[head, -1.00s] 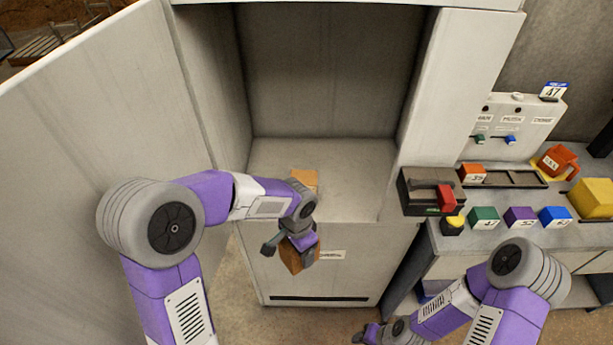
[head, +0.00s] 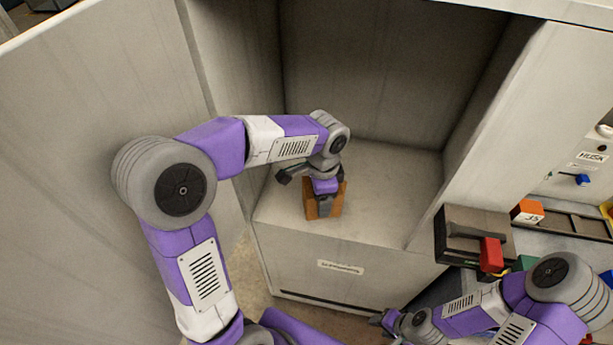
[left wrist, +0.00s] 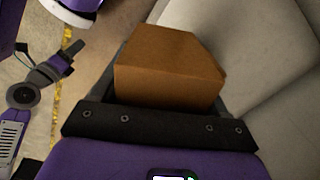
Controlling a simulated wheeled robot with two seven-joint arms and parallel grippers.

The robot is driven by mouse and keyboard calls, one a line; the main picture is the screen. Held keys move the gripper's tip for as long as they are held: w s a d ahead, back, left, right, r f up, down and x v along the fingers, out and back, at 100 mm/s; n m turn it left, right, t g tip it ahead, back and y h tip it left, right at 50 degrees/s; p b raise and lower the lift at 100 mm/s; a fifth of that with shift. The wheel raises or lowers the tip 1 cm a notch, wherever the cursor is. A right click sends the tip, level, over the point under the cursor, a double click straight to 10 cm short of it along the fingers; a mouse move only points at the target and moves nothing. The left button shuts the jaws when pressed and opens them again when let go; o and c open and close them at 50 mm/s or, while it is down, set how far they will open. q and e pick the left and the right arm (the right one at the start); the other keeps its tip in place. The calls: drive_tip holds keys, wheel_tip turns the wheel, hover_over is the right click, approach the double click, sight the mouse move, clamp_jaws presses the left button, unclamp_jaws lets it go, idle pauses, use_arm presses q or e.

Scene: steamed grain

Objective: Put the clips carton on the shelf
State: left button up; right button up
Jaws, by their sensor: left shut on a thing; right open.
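The clips carton is a plain brown box (head: 338,202) held in my left gripper (head: 323,206). In the head view it is over the front part of the shelf (head: 385,200), the pale floor of the open cabinet. I cannot tell whether it touches the shelf. The left wrist view shows the carton (left wrist: 165,70) between the shut jaws, with a pale grey surface to its right. My right gripper (head: 383,320) is open and low at the bottom of the head view, in front of the cabinet and away from the carton.
The cabinet's side walls (head: 490,130) and large open door (head: 90,110) bound the space. A dark case with a red part (head: 475,235) sits on the counter at right, near an orange block (head: 527,211). The shelf's right and rear areas look clear.

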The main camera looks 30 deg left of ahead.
use_arm(q)
drive_tip(key=w+a, duration=0.9)
drive_tip(key=a, duration=0.3)
drive_tip(key=f+b, duration=0.1)
drive_tip(key=f, duration=0.6)
drive_tip(key=f+b, duration=0.1)
drive_tip(key=f, duration=0.3)
drive_tip(key=shift+s+d+f+b, duration=0.1)
drive_tip(key=shift+d+f+b, duration=0.1)
drive_tip(key=shift+d+b, duration=0.15)
drive_tip(key=shift+a+f, duration=0.1)
drive_tip(key=shift+a, duration=0.05)
drive_tip(key=shift+f, duration=0.1)
drive_tip(key=o, duration=1.3)
wheel_tip(320, 180, up, 12)
drive_tip(key=p, duration=0.2)
drive_tip(key=shift+p, duration=0.35)
